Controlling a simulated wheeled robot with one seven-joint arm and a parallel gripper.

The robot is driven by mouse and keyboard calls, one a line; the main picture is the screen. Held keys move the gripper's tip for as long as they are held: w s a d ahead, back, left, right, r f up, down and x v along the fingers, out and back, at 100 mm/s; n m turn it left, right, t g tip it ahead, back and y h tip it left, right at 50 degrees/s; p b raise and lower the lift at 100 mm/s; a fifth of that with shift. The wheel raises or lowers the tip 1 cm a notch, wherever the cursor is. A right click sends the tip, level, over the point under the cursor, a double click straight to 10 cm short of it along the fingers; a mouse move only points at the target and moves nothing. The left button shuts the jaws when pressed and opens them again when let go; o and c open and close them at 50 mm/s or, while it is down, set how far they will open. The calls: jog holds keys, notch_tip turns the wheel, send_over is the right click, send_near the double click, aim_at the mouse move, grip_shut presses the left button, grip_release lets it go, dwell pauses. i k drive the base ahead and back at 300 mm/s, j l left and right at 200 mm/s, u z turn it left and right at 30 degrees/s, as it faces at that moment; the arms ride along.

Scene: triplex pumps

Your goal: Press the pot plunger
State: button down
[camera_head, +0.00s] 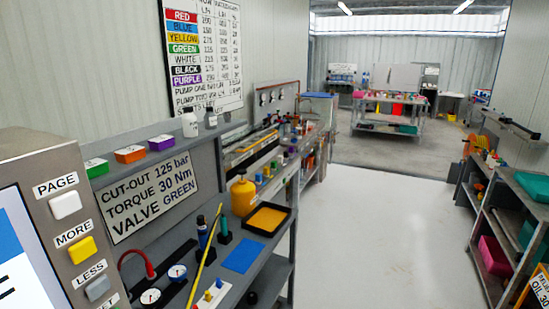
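A yellow pot (243,196) with a small knob-like top stands on the grey workbench in the middle of the view. It is upright and is probably the pot with the plunger; the plunger's detail is too small to make out. Nothing touches its top. My gripper is not in view, so whether it is open or shut is not shown.
A black tray with a yellow inside (267,219) sits right of the pot, and a blue mat (241,255) lies in front. A grey panel with buttons (70,225) fills the near left. The pale floor (375,235) is clear between bench and right shelves (500,215).

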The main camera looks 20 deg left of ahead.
aim_at(241, 172)
jog(key=i, duration=1.5)
jog(key=i+u, duration=0.25)
jog(key=u, duration=0.15)
jog(key=i+l+u, duration=0.15)
jog(key=u, duration=0.25)
jog(key=i+l+u, duration=0.2)
jog(key=i+u, duration=0.35)
jog(key=u, duration=0.15)
jog(key=i+l+u, duration=0.15)
jog(key=u, duration=0.2)
jog(key=i+l+u, duration=0.15)
jog(key=u, duration=0.2)
